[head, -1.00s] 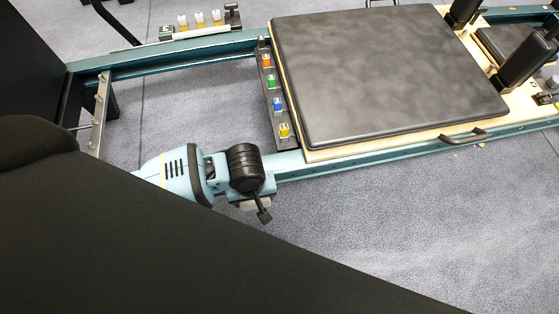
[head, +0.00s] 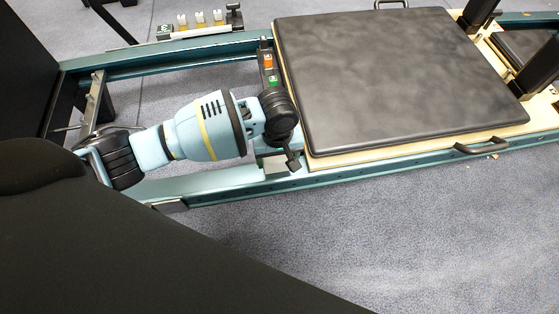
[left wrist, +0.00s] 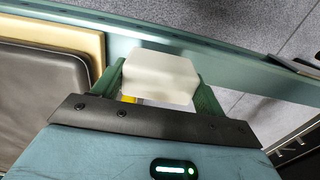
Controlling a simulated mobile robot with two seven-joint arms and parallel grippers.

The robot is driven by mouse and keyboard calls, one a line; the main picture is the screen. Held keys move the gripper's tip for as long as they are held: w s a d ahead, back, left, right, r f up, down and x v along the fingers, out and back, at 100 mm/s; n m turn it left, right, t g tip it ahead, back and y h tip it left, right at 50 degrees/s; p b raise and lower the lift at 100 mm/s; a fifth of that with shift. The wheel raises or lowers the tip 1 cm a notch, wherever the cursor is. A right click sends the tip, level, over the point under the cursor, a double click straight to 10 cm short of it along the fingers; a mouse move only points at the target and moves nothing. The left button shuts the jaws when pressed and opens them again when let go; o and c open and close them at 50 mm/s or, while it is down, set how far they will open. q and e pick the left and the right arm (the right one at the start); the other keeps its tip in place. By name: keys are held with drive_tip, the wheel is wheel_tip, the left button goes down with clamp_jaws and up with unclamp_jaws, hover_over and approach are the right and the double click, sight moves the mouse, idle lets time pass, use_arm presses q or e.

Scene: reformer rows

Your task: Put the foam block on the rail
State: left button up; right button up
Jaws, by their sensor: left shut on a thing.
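The foam block is a pale, off-white block (left wrist: 160,76), held between the two green fingers of my left gripper (left wrist: 160,92) in the left wrist view. In the head view my left gripper (head: 277,158) is over the near teal rail (head: 215,183), close to the left end of the padded carriage. The near rail also crosses the left wrist view (left wrist: 235,68) beyond the block. I cannot tell whether the block touches the rail. The wrist hides most of the block in the head view. My right gripper is not in view.
The black padded carriage (head: 400,75) is just right of my left gripper. A spring bar with coloured tags (head: 268,62) stands at its left end, partly hidden by my arm. The far rail (head: 165,57) is at the back. Grey carpet (head: 400,230) is clear in front.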

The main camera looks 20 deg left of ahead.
sight(279, 162)
use_arm(q)
drive_tip(key=shift+w+f+b, duration=0.3)
drive_tip(key=shift+w+b, duration=0.1)
drive_tip(key=shift+w, duration=0.1)
wheel_tip(279, 162, down, 3)
drive_tip(key=shift+s+r+b, duration=0.1)
drive_tip(key=shift+r+b, duration=0.05)
drive_tip(key=shift+b, duration=0.7)
drive_tip(key=shift+f, duration=0.25)
drive_tip(key=shift+r, duration=0.15)
drive_tip(key=o, duration=0.9)
drive_tip(key=shift+o, duration=0.2)
